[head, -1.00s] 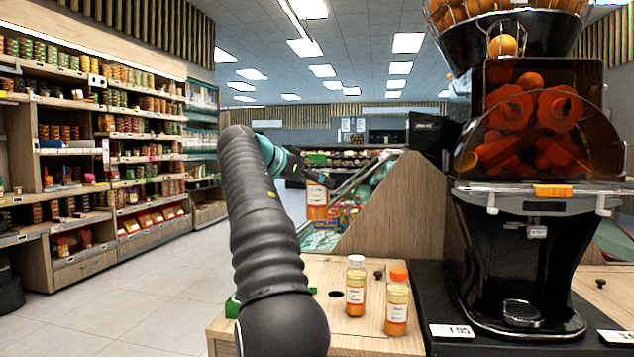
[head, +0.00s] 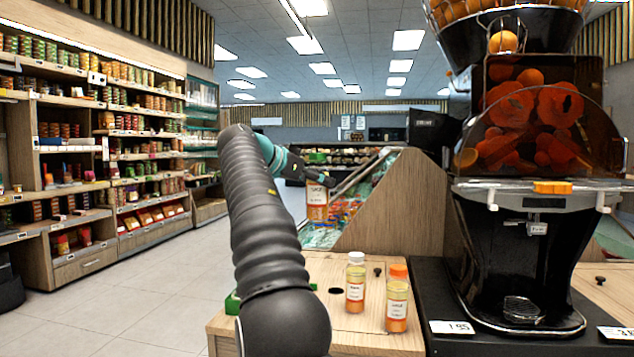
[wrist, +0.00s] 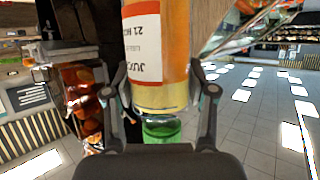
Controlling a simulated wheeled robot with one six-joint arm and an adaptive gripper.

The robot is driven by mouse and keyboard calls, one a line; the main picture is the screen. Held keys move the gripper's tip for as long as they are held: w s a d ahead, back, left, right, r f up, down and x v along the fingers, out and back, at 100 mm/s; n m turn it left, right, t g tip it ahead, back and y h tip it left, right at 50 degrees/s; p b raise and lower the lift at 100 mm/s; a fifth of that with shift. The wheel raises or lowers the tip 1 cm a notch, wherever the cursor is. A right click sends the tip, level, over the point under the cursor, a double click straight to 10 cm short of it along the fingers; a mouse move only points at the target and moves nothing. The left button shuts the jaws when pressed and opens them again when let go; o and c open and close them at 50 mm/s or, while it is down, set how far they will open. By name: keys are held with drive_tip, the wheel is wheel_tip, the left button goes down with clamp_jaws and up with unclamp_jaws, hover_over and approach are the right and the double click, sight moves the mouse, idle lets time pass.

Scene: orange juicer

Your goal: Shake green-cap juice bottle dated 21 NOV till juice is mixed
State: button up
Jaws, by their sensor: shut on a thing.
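The juice bottle (head: 317,212) is in my gripper (head: 322,181), held in the air beyond the counter's far left part. In the wrist view the bottle (wrist: 157,62) shows its white label with JUICE and 21 NOV, with a green cap (wrist: 162,129) at the near end. My gripper (wrist: 160,98) is shut around the bottle near its cap end, a finger on each side. The juice looks orange over most of the bottle and paler yellow near the cap. In the head view the cap is hidden.
A white-cap bottle (head: 355,285) and an orange-cap bottle (head: 397,303) stand on the wooden counter (head: 340,340). A large orange juicer (head: 530,200) stands at the right. A wooden panel (head: 395,215) is right of the held bottle. Open floor lies at the left.

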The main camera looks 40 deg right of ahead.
drive_tip(key=shift+f+b, duration=1.2)
drive_tip(key=shift+b, duration=0.25)
